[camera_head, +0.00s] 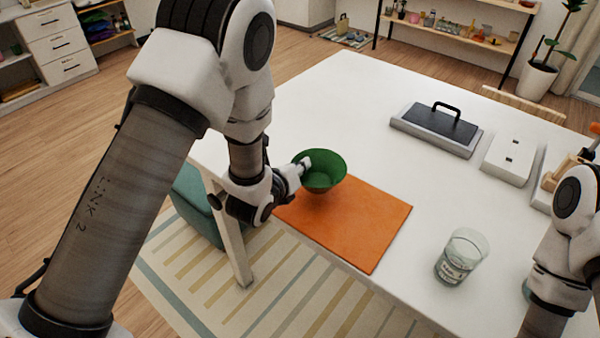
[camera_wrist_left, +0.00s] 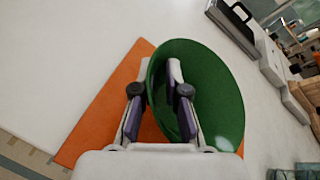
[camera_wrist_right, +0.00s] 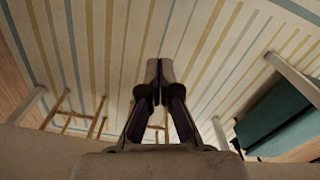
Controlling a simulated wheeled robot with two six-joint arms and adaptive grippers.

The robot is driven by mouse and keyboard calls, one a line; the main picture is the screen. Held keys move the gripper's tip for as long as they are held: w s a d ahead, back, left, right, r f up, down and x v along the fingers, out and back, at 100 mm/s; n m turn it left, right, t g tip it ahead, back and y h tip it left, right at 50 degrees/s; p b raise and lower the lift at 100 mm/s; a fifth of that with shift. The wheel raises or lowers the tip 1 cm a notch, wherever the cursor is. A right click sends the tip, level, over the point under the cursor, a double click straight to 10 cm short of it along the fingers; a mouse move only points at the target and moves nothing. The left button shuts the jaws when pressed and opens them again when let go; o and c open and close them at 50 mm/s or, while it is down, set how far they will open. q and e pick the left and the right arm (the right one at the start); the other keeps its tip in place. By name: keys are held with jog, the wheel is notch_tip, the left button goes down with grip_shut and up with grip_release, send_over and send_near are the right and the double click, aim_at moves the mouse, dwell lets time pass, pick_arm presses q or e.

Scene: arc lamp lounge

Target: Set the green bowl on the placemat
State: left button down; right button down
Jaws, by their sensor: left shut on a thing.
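The green bowl (camera_head: 334,163) is upright or slightly tilted over the back left part of the orange placemat (camera_head: 362,225). My left gripper (camera_head: 302,164) is shut on the bowl's left rim. In the left wrist view its fingers (camera_wrist_left: 160,85) straddle the wall of the bowl (camera_wrist_left: 215,90), with the placemat (camera_wrist_left: 105,105) beneath and to the left. I cannot tell whether the bowl's base touches the mat. My right gripper (camera_wrist_right: 159,85) looks shut and empty in its wrist view, above the striped rug; the head view shows only part of that arm.
A glass jar (camera_head: 461,256) stands right of the placemat on the white table (camera_head: 345,100). A dark-topped case with a handle (camera_head: 436,130) and a white box (camera_head: 509,158) sit farther back right. The table's middle behind the mat is clear. A teal seat (camera_head: 195,195) is by the left edge.

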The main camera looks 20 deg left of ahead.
pick_arm(q)
notch_tip(320, 180, down, 3)
jog(key=shift+f+p, duration=0.1)
jog(key=shift+p, duration=0.45)
jog(key=shift+w+f, duration=0.15)
jog(key=shift+f, duration=0.05)
jog(key=c, duration=1.6)
grip_release()
jog(key=shift+f, duration=0.1)
jog(key=o, duration=0.4)
